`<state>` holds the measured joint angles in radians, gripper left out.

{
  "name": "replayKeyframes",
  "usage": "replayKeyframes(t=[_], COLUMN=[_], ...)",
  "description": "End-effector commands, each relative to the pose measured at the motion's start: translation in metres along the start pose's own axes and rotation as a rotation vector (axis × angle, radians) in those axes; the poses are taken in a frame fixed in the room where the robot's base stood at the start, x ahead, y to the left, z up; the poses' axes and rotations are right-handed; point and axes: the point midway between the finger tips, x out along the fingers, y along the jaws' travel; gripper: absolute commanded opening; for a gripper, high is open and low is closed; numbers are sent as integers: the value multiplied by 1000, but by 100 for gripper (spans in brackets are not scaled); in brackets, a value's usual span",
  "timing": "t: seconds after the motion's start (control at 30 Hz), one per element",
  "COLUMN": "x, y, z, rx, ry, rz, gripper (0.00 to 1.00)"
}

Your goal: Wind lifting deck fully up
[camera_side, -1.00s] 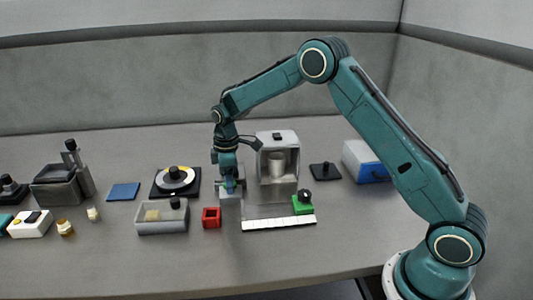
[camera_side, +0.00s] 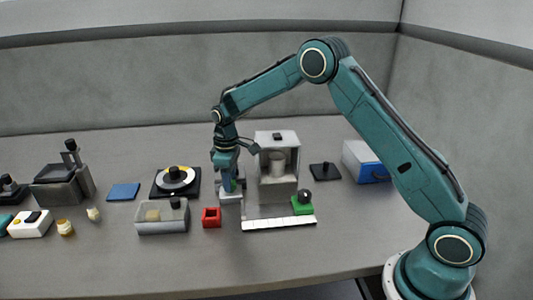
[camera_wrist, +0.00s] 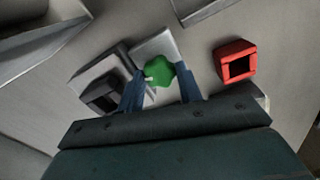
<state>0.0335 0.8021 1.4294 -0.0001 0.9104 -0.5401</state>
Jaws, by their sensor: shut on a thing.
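A grey open-fronted housing (camera_side: 291,140) stands right of my gripper, with a pale cylinder (camera_side: 278,161) inside on what looks like the lifting deck (camera_side: 278,181). I cannot tell exactly how high the deck stands. A green knob (camera_wrist: 160,73) sits on a light grey base (camera_side: 230,197) left of the housing. My gripper (camera_side: 228,188) points down over this base. In the wrist view, its two blue fingers (camera_wrist: 160,86) stand either side of the green knob and are shut on it. The fingers partly hide the knob in the side view.
A red open box (camera_side: 211,217) stands just in front of the base, with a clear-sided grey tray (camera_side: 158,228) to its left. A white strip (camera_side: 279,223) and a green block with a dark knob (camera_side: 303,204) lie front right. A black turntable (camera_side: 158,192) stands left.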

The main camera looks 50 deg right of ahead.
Motion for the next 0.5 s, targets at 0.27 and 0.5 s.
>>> replayKeyframes(t=[0.27, 0.5], x=[-1, -1], y=[0, 0], z=[0, 0], rx=[257, 485], ry=[1, 1], rz=[0, 0], gripper=[12, 12])
